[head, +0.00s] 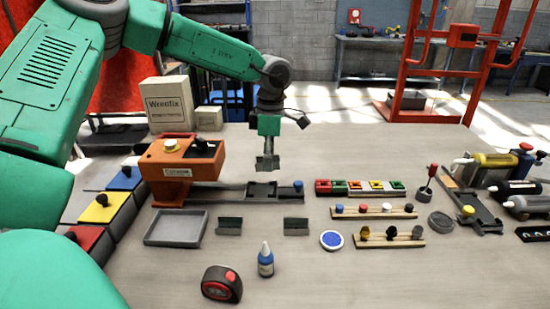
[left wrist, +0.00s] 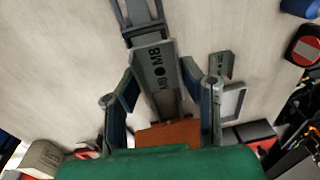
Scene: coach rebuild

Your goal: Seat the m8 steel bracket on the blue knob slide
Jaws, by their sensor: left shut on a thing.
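My left gripper (head: 267,148) is shut on the grey m8 steel bracket (head: 267,163), held above the slide rail. The blue knob (head: 298,184) is at the right end of the dark slide (head: 280,194). A dark recessed seat (head: 262,190) lies on it below the bracket, with a visible gap between. My right gripper is not in view.
An orange machine (head: 182,168) stands at the rail's left end. Two other brackets (head: 229,225) (head: 296,226) and a grey tray (head: 176,228) lie in front. Coloured blocks (head: 360,187) stand to the right. A blue bottle (head: 265,262) and a tape measure (head: 221,284) are nearer me.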

